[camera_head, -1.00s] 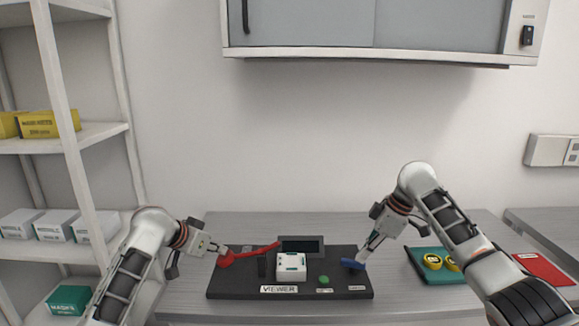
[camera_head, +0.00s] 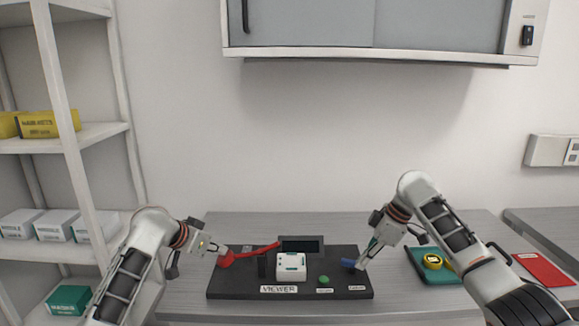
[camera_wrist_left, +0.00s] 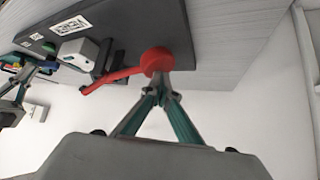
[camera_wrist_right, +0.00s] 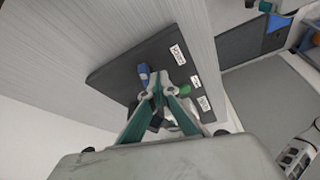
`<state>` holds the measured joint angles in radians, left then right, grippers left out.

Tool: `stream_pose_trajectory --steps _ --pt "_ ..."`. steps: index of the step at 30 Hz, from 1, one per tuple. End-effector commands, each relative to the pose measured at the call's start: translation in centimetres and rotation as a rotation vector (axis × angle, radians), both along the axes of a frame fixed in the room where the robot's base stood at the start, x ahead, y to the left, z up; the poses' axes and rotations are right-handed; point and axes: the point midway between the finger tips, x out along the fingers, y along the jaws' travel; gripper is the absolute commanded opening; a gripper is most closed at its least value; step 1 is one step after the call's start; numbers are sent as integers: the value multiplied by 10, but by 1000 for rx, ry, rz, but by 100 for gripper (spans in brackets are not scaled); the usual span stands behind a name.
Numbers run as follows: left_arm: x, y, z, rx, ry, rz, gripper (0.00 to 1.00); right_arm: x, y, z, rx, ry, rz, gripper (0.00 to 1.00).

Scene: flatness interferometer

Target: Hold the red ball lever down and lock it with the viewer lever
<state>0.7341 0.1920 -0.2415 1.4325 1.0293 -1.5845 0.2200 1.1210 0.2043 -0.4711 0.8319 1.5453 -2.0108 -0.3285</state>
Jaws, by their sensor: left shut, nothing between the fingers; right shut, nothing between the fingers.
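The red ball lever (camera_head: 258,252) slopes on the left of the black base plate (camera_head: 222,288), its ball (camera_wrist_left: 158,60) at the left end. My left gripper (camera_head: 222,250) is shut, its fingertips at the ball, seemingly touching it from above. A blue handle (camera_head: 348,263) sits at the plate's right side; it also shows in the right wrist view (camera_wrist_right: 144,74). I cannot tell whether it is the viewer lever. My right gripper (camera_head: 361,266) is shut with its tips just right of the blue handle; contact is unclear.
A white box (camera_head: 291,265), a dark screen (camera_head: 301,245), a green button (camera_head: 323,280) and a VIEWER label (camera_head: 279,289) are on the plate. Shelves stand left.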

Motion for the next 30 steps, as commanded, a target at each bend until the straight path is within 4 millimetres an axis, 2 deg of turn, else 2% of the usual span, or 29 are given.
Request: stream_pose_trajectory --steps 21,30 --pt "-1 -1 -2 0 3 -1 0 0 0 -26 0 0 0 0" --pt "-1 -1 -2 0 3 -1 0 0 0 -30 1 0 -1 0"
